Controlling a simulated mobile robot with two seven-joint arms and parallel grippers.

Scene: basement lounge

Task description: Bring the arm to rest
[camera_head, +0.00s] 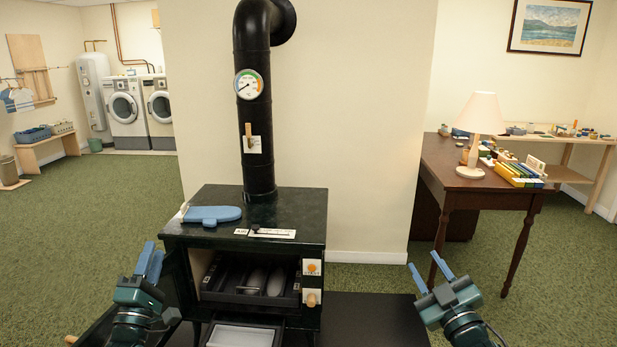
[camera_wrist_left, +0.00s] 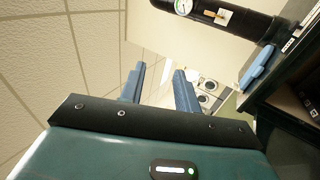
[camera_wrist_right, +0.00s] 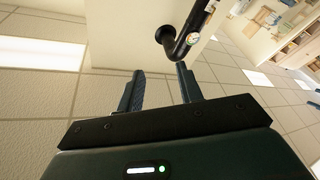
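My left gripper (camera_head: 149,262) is raised in front of the stove's left side, near the open stove door. Its two blue fingers also show in the left wrist view (camera_wrist_left: 160,85), apart with nothing between them. My right gripper (camera_head: 430,279) is raised to the right of the stove, above the dark floor plate. In the right wrist view (camera_wrist_right: 160,88) its fingers are spread and empty. Neither gripper touches anything that I can see.
The dark green stove (camera_head: 258,215) stands in the middle, with its black pipe (camera_head: 254,110) rising behind. A blue mitt-like item (camera_head: 212,214) lies on top. A pale tray (camera_head: 240,336) sits low in front. A wooden desk (camera_head: 470,185) with a lamp (camera_head: 480,115) stands right. Green carpet is clear on the left.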

